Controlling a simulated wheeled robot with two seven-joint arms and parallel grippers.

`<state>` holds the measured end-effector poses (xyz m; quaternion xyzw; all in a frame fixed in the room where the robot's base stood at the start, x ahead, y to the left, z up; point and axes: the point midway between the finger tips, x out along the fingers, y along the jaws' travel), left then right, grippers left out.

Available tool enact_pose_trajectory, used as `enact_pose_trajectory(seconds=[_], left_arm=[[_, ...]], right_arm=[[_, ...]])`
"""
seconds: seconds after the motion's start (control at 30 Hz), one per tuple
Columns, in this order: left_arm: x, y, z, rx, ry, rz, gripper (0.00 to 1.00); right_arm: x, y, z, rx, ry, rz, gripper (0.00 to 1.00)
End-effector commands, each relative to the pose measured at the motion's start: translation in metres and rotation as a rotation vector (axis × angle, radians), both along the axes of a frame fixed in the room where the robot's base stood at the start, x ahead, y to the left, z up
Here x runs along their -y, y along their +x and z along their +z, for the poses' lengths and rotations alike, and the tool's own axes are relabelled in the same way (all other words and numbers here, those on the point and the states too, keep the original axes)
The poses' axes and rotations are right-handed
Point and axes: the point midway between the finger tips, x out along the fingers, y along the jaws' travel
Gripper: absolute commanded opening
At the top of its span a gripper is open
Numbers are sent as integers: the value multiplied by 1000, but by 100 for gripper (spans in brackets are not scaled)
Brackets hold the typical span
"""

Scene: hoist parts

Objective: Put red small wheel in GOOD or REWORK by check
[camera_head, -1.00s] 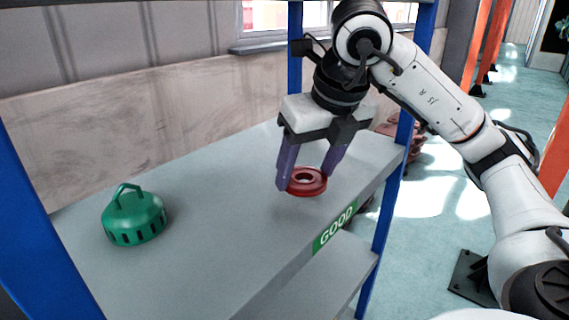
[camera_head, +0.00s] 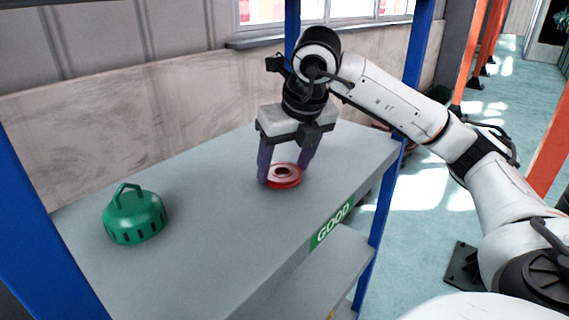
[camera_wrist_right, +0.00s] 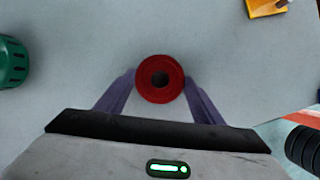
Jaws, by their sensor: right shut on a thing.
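In the right wrist view the red wheel (camera_wrist_right: 160,79) sits between the tips of the right gripper (camera_wrist_right: 160,84). A green GOOD label (camera_head: 332,226) is on the shelf's front edge. No REWORK label shows. My left gripper is not in view.
A green slotted dome with a handle (camera_head: 135,216) stands on the shelf at the left; it also shows at the left of the right wrist view (camera_wrist_right: 12,62). Blue posts (camera_head: 385,190) frame the shelf. A lower shelf (camera_head: 320,275) lies below. The shelf middle is clear.

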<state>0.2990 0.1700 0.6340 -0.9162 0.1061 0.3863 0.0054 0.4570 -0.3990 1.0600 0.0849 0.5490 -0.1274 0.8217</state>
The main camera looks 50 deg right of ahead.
Motion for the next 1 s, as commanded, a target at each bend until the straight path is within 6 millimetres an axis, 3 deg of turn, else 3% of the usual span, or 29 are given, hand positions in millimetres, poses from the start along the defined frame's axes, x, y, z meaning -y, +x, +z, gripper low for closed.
enact_pose_trajectory(seconds=[0.1, 0.13, 0.23, 0.57, 0.77, 0.8, 1.0], left_arm=[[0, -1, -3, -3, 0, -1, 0], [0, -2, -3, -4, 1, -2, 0], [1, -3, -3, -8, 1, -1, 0], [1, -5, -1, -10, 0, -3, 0], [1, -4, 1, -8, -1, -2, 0], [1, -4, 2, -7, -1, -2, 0], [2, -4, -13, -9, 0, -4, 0]], right_arm=[[0, 0, -1, 4, 0, -1, 22], [0, 0, -3, 0, 0, 0, 64], [0, 0, -2, 0, 0, 0, 80], [0, 0, 1, 0, 1, 0, 81], [-3, -7, 24, 6, 2, 2, 81], [-5, -10, 32, 7, 1, 2, 81], [-18, -59, 25, 2, -4, 1, 81]])
